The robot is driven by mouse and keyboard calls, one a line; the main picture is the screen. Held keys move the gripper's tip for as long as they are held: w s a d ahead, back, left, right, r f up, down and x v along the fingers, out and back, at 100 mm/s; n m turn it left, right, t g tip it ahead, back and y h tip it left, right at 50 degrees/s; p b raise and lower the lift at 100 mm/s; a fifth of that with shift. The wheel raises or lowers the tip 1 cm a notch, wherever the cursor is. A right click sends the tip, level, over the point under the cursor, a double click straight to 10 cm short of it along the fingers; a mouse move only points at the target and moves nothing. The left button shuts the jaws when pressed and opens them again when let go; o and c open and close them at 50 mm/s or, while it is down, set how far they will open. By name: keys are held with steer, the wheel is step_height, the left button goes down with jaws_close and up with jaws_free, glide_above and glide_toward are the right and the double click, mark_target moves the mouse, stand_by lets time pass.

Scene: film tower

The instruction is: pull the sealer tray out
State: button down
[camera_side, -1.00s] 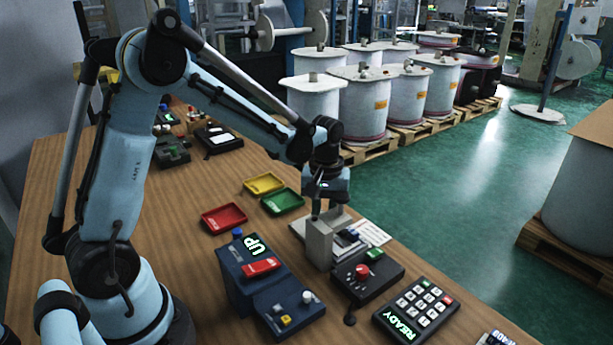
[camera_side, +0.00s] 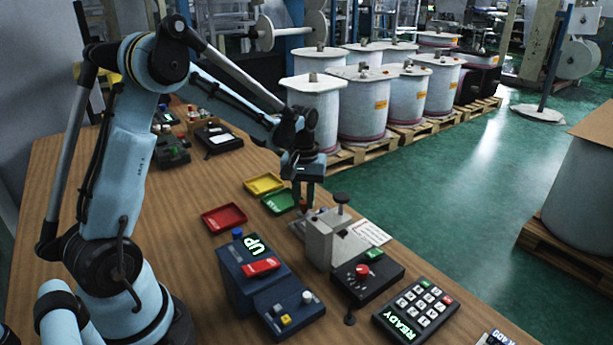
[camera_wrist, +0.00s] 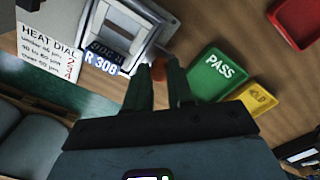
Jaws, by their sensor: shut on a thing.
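The grey sealer (camera_side: 325,238) stands on the bench with a dark-topped post upright on it. My gripper (camera_side: 304,207) points down at the sealer's far side. In the wrist view its two green fingers (camera_wrist: 160,72) are shut on a small orange knob (camera_wrist: 159,70) at the edge of the sealer. The knob looks like the tray's handle. I cannot clearly tell how far out the tray is; the sealer and my fingers hide part of it.
The green PASS tray (camera_side: 277,202), yellow HOLD tray (camera_side: 263,183) and red tray (camera_side: 223,218) lie left of the gripper. A blue UP box (camera_side: 242,280), black button box (camera_side: 370,280) and READY keypad (camera_side: 417,308) stand nearer. A heat dial card (camera_wrist: 48,40) lies beside the sealer.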

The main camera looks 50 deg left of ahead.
steer(key=shift+a, duration=0.3)
steer(key=c, duration=1.3)
jaws_free()
steer(key=o, duration=0.3)
steer(key=shift+d, duration=0.1)
step_height(320, 180, up, 12)
steer(key=shift+r, duration=0.1)
steer(key=s+d+m+t, duration=0.2)
steer(key=s+d+m, duration=0.1)
steer(key=s+d, duration=0.1)
steer(key=s+d+f+m+t, duration=0.1)
steer(key=s+d+m+t, duration=0.1)
steer(key=s+d+m, duration=0.1)
steer(key=s+d+m+t, duration=0.3)
steer(key=s+d, duration=0.1)
steer(key=d, duration=0.2)
steer(key=shift+s+f, duration=0.3)
steer(key=shift+f, duration=0.1)
